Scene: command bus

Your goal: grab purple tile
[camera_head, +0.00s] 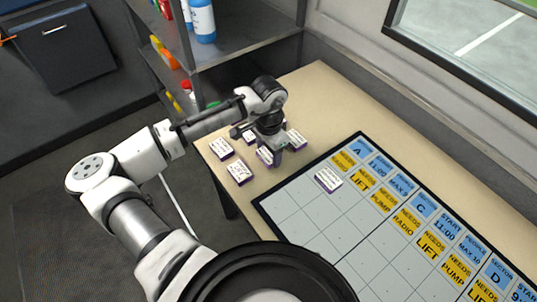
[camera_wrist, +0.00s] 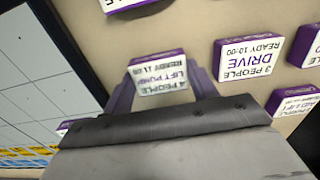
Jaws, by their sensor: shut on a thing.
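Several white-topped tiles with purple sides lie on the tan table. My gripper (camera_head: 269,151) is low over the table among them, left of the board. In the wrist view its two fingers stand on either side of one purple tile (camera_wrist: 160,75), printed "4 PEOPLE LIFT PUMP", and are shut on it. In the head view this held tile (camera_head: 264,155) shows partly beside the fingers. I cannot tell whether it still touches the table. Another purple tile (camera_wrist: 246,56), printed "3 PEOPLE DRIVE", lies to the right in the wrist view.
Loose tiles lie close by: one tile (camera_head: 221,148), another (camera_head: 239,172) and one behind the gripper (camera_head: 297,141). One tile (camera_head: 328,180) sits on the gridded board (camera_head: 300,222), which has blue and yellow labels. A shelf (camera_head: 240,45) with bottles stands behind the table.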

